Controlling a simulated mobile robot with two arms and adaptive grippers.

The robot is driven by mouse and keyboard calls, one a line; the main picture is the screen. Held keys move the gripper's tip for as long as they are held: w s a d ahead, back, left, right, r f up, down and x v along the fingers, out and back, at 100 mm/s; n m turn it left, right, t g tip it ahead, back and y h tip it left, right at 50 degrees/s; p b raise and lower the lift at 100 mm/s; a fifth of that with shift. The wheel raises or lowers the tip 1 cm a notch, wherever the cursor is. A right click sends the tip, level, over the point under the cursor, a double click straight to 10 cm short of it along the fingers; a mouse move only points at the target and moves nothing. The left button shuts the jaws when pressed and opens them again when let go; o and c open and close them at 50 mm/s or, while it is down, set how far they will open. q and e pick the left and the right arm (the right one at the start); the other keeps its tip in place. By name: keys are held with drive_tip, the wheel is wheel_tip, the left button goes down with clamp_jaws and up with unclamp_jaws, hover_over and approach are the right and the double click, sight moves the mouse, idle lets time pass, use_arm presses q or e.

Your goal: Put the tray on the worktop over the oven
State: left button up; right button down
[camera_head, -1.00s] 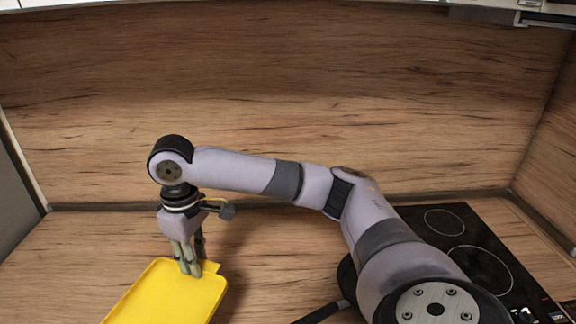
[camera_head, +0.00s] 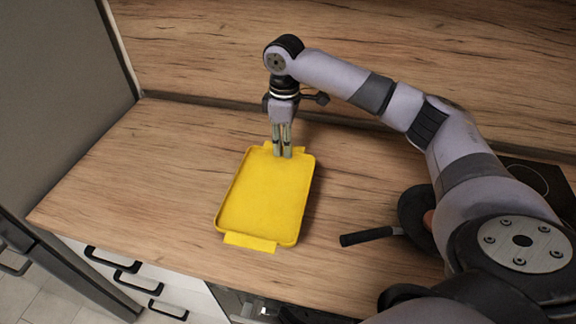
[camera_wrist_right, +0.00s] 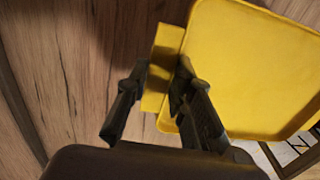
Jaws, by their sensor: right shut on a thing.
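The yellow tray (camera_head: 266,200) has a raised rim and a flat tab at each end. In the head view it is over the wooden worktop (camera_head: 160,180), left of centre; I cannot tell whether it touches the surface. My right gripper (camera_head: 282,154) points down at the tray's far end and is shut on the tab there. In the right wrist view the tab (camera_wrist_right: 160,70) is between the two dark fingers (camera_wrist_right: 155,95), with the tray (camera_wrist_right: 255,60) to the right. My left gripper is not in view.
A dark pan (camera_head: 415,215) with its handle pointing left stands right of the tray, partly behind my right arm. A black hob (camera_head: 538,180) is at the right. Drawers (camera_head: 125,268) are below the front edge. The worktop left of the tray is clear.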

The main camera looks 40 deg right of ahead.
wheel_tip(320, 180, down, 11)
drive_tip(key=shift+p, duration=0.7)
drive_tip(key=c, duration=1.4)
unclamp_jaws()
drive_tip(key=shift+r, duration=0.1)
wheel_tip(320, 180, up, 12)
drive_tip(key=shift+w+d+f+b, duration=0.1)
drive_tip(key=shift+w+b, duration=0.05)
drive_tip(key=shift+b, duration=1.1)
